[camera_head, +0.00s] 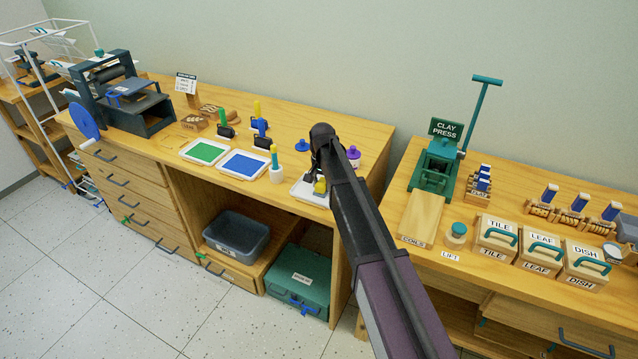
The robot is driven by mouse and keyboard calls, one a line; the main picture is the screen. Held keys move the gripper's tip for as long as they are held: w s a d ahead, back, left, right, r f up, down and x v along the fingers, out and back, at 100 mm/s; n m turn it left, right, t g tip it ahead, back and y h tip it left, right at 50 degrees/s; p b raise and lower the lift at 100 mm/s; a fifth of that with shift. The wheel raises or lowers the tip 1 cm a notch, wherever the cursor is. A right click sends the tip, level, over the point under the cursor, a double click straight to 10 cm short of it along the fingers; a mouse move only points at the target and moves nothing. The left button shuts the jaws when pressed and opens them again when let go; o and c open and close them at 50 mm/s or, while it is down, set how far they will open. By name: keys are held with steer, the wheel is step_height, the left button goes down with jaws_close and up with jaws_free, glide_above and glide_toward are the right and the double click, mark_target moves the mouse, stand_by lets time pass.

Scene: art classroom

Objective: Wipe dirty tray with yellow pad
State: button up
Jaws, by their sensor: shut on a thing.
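A white tray (303,194) lies on the wooden bench at its right part, partly hidden behind my arm and gripper. My gripper (318,180) points down over the tray, shut on a small yellow pad (320,187). The pad is low at the tray, but I cannot tell whether it touches the surface. Any dirt on the tray is too small or hidden to make out.
A green tray (204,152) and a blue tray (243,165) lie to the left. A white cup (276,174) with a teal-handled tool stands just left of the white tray. Blue (302,145) and purple (354,154) knobs stand behind. A gap separates the right bench.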

steer(key=shift+s+d, duration=0.2)
steer(key=shift+d, duration=0.4)
steer(key=shift+s+d, duration=0.2)
steer(key=shift+d, duration=0.4)
steer(key=shift+r, duration=0.1)
steer(key=shift+r+p, duration=2.95)
steer(key=shift+p, duration=0.15)
steer(key=shift+r+p, duration=1.5)
